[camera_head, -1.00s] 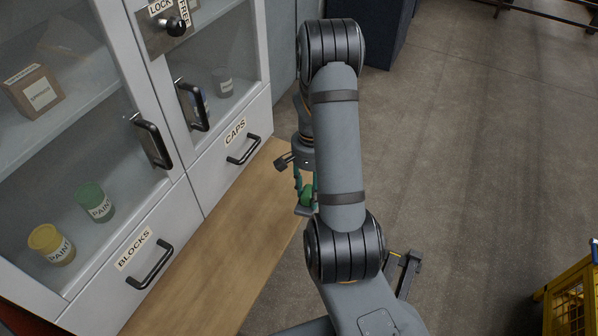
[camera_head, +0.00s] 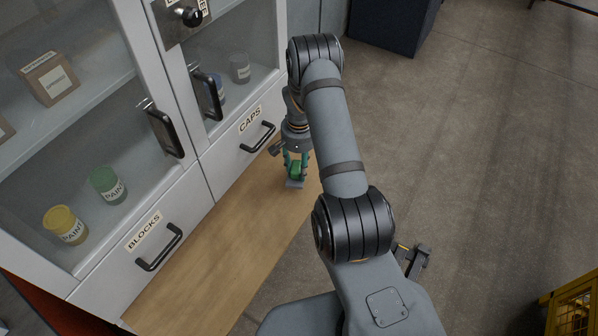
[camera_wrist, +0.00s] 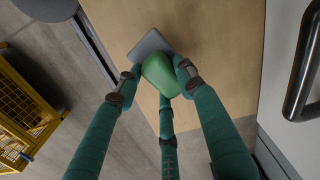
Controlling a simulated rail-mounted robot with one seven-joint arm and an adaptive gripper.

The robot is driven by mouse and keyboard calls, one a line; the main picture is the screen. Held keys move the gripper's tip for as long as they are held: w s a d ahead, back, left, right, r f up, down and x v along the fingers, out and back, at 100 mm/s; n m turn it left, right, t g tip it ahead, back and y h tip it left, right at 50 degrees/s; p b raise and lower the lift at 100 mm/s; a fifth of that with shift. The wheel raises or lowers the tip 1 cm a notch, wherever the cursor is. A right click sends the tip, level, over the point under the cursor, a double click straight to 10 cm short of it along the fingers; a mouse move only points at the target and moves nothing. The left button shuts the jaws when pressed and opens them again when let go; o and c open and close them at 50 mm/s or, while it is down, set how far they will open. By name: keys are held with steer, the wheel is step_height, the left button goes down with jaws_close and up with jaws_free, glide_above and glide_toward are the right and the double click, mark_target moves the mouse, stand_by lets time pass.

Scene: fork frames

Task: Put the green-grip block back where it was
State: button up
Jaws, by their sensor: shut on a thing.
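The green-grip block has a rounded green grip (camera_wrist: 160,76) on a flat grey base (camera_wrist: 149,45). In the wrist view my gripper (camera_wrist: 158,78) has its teal fingers closed around the green grip. In the head view my gripper (camera_head: 296,163) points down over the wooden ledge, in front of the CAPS drawer (camera_head: 251,133). The block's grey base (camera_head: 294,184) shows below the fingers. I cannot tell whether the base touches the wood. The BLOCKS drawer (camera_head: 152,243) is shut, to the left of my gripper.
The wooden ledge (camera_head: 225,255) is bare to the left of the block. The cabinet's glass doors above are closed, with a green paint tin (camera_head: 107,186) and a yellow paint tin (camera_head: 64,225) inside. Drawer and door handles stick out. A yellow cage (camera_head: 575,308) stands at lower right.

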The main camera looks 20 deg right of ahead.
mark_target(299, 166)
steer(key=shift+f+p, duration=0.6)
steer(key=shift+f, duration=1.35)
steer(key=shift+f, duration=0.1)
steer(key=o, duration=1.3)
steer(key=shift+o, duration=0.2)
step_height(299, 166, up, 12)
steer(key=shift+r+b, duration=0.15)
steer(key=shift+b, duration=0.9)
